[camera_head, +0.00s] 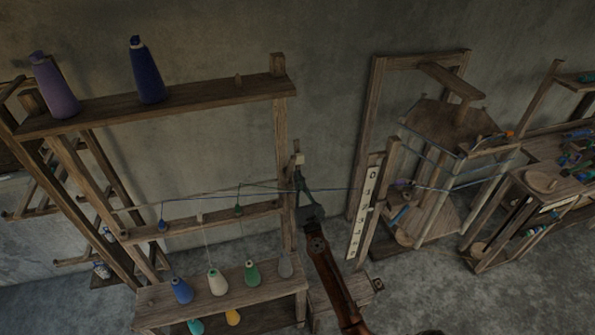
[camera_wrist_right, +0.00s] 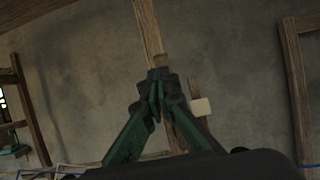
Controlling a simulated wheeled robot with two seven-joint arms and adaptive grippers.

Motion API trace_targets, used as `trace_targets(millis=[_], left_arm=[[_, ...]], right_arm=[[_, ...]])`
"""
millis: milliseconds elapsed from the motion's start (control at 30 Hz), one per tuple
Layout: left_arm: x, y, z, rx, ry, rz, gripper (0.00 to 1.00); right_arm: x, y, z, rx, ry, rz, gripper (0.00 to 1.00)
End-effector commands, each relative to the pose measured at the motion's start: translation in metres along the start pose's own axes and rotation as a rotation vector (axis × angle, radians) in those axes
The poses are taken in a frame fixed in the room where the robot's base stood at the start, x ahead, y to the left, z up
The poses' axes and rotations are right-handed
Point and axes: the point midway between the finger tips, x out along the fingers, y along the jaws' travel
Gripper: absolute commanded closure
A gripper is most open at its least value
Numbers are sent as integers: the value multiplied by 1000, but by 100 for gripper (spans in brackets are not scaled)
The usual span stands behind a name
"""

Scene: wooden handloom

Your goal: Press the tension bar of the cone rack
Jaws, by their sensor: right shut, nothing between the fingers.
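The wooden cone rack (camera_head: 200,101) stands at the left in the head view, with purple (camera_head: 55,88) and dark blue (camera_head: 147,72) cones on its top shelf. I cannot tell for sure which part is the tension bar; a horizontal rail (camera_head: 185,223) crosses the rack at mid height. My right gripper (camera_head: 299,174) is shut and empty, in front of the rack's right post (camera_head: 289,120). It also shows in the wrist view (camera_wrist_right: 158,78), its fingertips over a wooden post. A small pale block (camera_head: 299,159) sits close by the fingertips; I cannot tell whether they touch. My left gripper is out of view.
Several cones stand on the lower shelf (camera_head: 230,292). Thin threads run from the rack past my gripper to the right. A numbered board (camera_head: 362,215) and a wooden frame with a drum (camera_head: 440,130) stand at the right. Bare floor (camera_head: 420,290) shows at lower right.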

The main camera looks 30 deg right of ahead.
Motion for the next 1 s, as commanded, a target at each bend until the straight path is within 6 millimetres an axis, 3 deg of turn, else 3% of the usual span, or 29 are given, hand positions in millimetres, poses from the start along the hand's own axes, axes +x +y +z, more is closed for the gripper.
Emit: trace_targets(millis=[33,100,400,1000], left_arm=[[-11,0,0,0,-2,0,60],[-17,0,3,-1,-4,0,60],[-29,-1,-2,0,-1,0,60],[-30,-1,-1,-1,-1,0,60]], right_arm=[[-8,-1,16,4,-2,-5,100],[-20,1,26,5,-2,-3,100],[-58,3,54,4,1,2,100],[-65,3,58,3,1,3,100]])
